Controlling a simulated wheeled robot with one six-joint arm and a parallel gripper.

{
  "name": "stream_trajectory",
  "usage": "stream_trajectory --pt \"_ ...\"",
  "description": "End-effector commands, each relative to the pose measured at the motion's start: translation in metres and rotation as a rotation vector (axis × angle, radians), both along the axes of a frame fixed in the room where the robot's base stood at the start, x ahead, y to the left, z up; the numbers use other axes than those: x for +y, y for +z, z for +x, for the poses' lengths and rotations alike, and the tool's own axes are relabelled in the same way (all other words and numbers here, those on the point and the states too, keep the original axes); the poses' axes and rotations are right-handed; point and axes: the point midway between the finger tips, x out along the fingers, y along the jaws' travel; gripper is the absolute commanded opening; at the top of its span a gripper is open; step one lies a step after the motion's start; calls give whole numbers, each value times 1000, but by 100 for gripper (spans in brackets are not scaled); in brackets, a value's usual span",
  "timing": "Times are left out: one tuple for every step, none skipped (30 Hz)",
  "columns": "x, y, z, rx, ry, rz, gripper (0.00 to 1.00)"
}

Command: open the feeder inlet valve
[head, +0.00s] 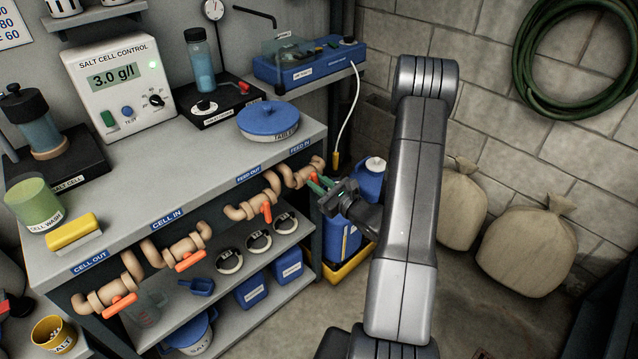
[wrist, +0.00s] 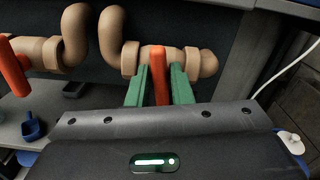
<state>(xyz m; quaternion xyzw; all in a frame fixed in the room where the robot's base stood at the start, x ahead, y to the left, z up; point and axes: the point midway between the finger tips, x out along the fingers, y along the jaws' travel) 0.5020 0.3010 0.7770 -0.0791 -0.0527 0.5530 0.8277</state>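The feeder inlet valve (head: 299,174) is the tan valve at the right end of the pipe row, under the FEED IN label (head: 300,146). Its orange handle (wrist: 159,76) sticks out from the pipe towards my wrist camera, across the pipe's run. My gripper (head: 322,185) is at this handle. In the wrist view its green fingers (wrist: 159,86) stand on both sides of the handle, close against it, and look shut on it. The handle is mostly hidden by the fingers in the head view.
The FEED OUT valve (head: 256,205) sits just left, its orange handle hanging down. The counter edge (head: 322,140) overhangs the valves. A blue container (head: 340,240) stands in a yellow tray below my gripper. A white tube (head: 354,105) hangs to the right. Sacks (head: 525,252) lie by the wall.

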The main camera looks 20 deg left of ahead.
Motion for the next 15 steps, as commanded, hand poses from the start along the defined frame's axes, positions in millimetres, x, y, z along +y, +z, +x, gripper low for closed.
stream_trajectory --pt "0 0 0 0 0 0 7" --pt "0 0 0 0 0 0 1" --pt "0 0 0 0 0 0 0" --pt "0 0 0 0 0 0 0" --pt "0 0 0 0 0 0 0" --pt "0 0 0 -2 0 -1 0" --pt "0 0 0 -4 0 -2 0" --pt "0 -1 0 -6 0 -3 0" --pt "0 -1 0 -11 0 -5 0" --pt "0 -1 0 -17 0 -6 0" --pt "0 -2 0 -23 0 -9 0" --pt "0 -2 0 -34 0 -13 0" --pt "0 -3 0 -45 0 -17 0" --pt "0 -4 -1 -57 0 -22 0" --pt "0 -4 -1 -75 0 -29 0"
